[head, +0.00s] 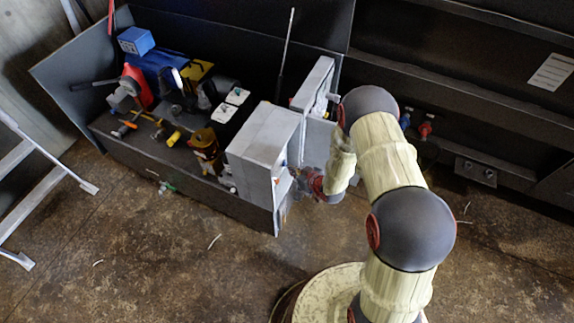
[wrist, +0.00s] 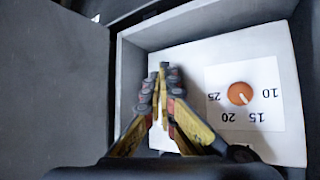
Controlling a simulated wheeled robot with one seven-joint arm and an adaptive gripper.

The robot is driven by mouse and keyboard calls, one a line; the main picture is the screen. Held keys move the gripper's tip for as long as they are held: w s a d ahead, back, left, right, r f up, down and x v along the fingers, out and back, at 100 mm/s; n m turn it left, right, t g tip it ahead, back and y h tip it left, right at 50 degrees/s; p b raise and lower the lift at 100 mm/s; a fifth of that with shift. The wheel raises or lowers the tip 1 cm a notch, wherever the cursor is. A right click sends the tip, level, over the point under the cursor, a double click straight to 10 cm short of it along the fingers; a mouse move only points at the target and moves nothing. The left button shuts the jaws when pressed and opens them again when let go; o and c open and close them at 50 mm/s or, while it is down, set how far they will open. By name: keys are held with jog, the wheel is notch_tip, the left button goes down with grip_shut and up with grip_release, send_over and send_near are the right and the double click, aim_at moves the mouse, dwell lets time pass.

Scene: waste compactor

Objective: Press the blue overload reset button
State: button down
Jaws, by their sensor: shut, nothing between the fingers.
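The blue overload reset button is not visible in either view. In the wrist view, my gripper (wrist: 163,72) is shut and empty, with its fingertips together in front of the pale inner panel (wrist: 205,58) of an open grey box. The fingers cover part of that panel, so what lies behind them is hidden. An orange dial (wrist: 240,93) on a white scale marked 10, 15, 20 and 25 sits to the right of the fingers. In the head view, the grey box (head: 262,140) stands left of my arm, and my fingers cannot be made out there.
The box's raised walls (wrist: 205,22) surround the panel. A dark flat surface (wrist: 50,80) fills the left of the wrist view. In the head view, a grey door-like panel (head: 315,88) stands behind the box, and machinery with a blue motor (head: 160,68) lies to the left.

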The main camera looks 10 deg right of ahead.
jog(key=shift+s+d, duration=0.45)
jog(key=shift+d, duration=0.2)
jog(key=s+d, duration=0.1)
jog(key=d, duration=0.1)
jog(key=s+d, duration=0.2)
jog(key=shift+p, duration=0.4)
dwell(0.7)
